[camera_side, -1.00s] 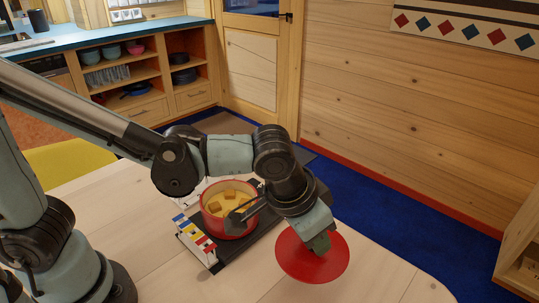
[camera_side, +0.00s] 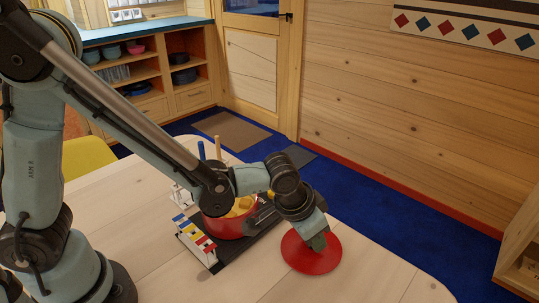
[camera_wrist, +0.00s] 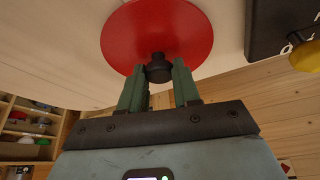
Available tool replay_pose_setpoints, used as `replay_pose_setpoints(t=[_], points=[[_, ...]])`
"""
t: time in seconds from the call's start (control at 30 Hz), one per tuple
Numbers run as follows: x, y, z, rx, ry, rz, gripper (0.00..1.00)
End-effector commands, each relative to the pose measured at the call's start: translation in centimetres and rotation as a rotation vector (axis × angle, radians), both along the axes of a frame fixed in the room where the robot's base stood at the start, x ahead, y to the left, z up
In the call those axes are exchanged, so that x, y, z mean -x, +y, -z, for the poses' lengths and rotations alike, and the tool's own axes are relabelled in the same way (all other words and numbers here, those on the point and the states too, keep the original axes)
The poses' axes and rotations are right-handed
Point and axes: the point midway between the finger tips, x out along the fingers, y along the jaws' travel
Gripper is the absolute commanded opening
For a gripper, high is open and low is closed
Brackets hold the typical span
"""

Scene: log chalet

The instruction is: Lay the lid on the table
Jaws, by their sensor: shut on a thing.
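The lid is a flat red disc (camera_side: 300,257) at the right of the pot in the side view, low over the table (camera_side: 375,275) or on it; I cannot tell if it touches. In the wrist view the red lid (camera_wrist: 150,32) has a dark knob at its middle. My gripper (camera_side: 317,241) is above the lid, its fingers shut on that knob; the green fingers also show in the wrist view (camera_wrist: 158,75). The red pot (camera_side: 222,226), with yellow contents, stands on a dark base, partly hidden by my arm.
A rack with coloured-topped pieces (camera_side: 195,236) stands left of the pot on the dark base. Upright sticks (camera_side: 218,148) rise behind the pot. Bare table lies right of the lid and in front of it. A yellow seat (camera_side: 88,155) is behind the table.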

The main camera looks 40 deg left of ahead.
Motion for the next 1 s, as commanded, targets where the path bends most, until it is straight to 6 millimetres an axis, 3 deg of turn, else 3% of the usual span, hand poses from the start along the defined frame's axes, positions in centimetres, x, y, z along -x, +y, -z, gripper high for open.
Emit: replay_pose_setpoints(t=[0.3,0.33,0.47,0.77,1.0], points=[[0.0,0.0,0.3,0.000,0.000,0.000,0.00],[0.0,0.0,0.3,0.000,0.000,0.000,0.36],[0.0,0.0,0.3,0.000,0.000,0.000,0.56],[0.0,0.0,0.2,0.000,0.000,0.000,0.57],[0.5,0.1,-1.3,0.000,0.000,0.000,0.57]])
